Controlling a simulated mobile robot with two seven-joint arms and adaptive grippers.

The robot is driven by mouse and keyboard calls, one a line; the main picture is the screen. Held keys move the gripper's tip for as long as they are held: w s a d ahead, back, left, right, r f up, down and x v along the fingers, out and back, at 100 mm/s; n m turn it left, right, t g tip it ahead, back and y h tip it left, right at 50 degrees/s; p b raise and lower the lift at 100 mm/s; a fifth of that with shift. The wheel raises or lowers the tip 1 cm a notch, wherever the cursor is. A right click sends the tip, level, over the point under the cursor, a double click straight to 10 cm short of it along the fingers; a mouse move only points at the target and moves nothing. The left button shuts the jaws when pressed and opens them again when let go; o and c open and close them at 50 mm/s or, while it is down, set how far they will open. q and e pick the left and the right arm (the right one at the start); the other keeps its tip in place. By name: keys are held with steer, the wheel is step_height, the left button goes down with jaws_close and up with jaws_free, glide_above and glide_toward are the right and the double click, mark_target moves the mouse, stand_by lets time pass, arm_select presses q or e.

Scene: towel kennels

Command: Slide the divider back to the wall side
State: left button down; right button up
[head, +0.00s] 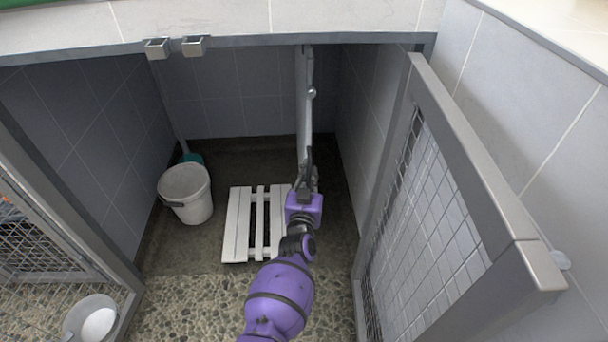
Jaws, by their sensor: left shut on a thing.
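The divider (304,115) is a thin, pale upright panel seen almost edge-on inside the open kennel. It stands between the slatted white board and the kennel's right wall, with a dark strip of floor on its right. A small round knob shows on its edge. My left gripper (309,172), at the end of the purple arm, is shut on the near edge of the divider. The fingers and wrist hide the exact hold and the panel's lower near end. My right gripper is not in view.
The mesh door (455,165) stands open at the right. A white bucket (186,192) stands at the left wall, and a slatted white board (238,225) lies left of my wrist. A bowl (91,318) is at lower left. Pebbled floor (190,290) in front is clear.

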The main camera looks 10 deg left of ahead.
arm_select(q)
steer(key=shift+w+d+f, duration=0.1)
steer(key=shift+w+d, duration=0.05)
steer(key=shift+d, duration=0.55)
steer(key=shift+w+d, duration=0.15)
steer(key=shift+d, duration=0.55)
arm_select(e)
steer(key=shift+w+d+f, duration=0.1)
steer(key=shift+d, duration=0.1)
arm_select(q)
steer(key=c, duration=1.8)
jaws_free()
steer(key=shift+d, duration=0.2)
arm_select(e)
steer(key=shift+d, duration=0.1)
arm_select(q)
steer(key=shift+a, duration=0.15)
steer(key=s, duration=0.8)
steer(key=s+d, duration=0.1)
steer(key=s, duration=0.3)
